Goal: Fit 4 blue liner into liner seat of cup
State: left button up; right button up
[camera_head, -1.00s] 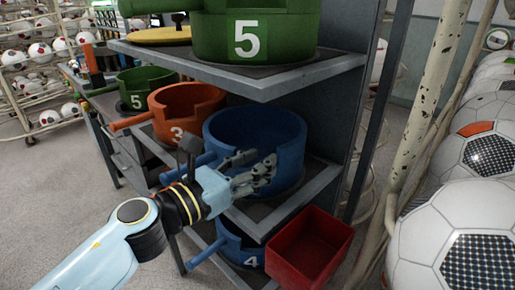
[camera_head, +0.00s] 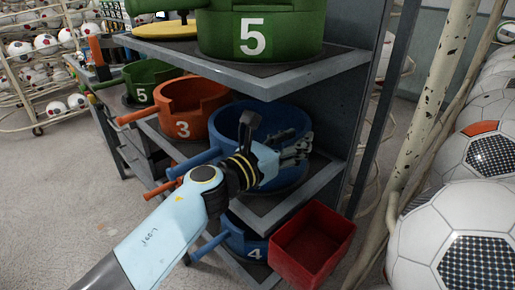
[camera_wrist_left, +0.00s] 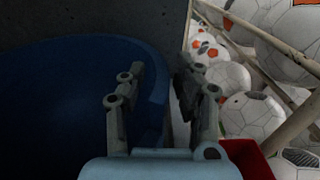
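A large blue round vessel (camera_head: 226,125) with a handle stands on the middle shelf; any number on it is hidden. A smaller blue vessel marked 4 (camera_head: 238,243) is on the shelf below, partly covered by my arm and the shelf. I cannot tell which is the liner and which the cup. My left gripper (camera_head: 302,145) is at the right side of the large blue vessel. In the left wrist view its fingers (camera_wrist_left: 158,95) are apart, with the vessel's right wall (camera_wrist_left: 154,85) showing between them. Contact is not clear. My right gripper is out of view.
A green vessel marked 5 (camera_head: 262,30) stands on the shelf above, close over the arm. Orange (camera_head: 190,100) and green (camera_head: 145,78) vessels stand to the left. A red bin (camera_head: 318,245), a post (camera_head: 425,110) and footballs (camera_head: 450,235) are at the right.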

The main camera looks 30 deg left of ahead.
pick_arm(q)
grip_shut()
jog(key=shift+r, duration=0.1)
dwell(0.3)
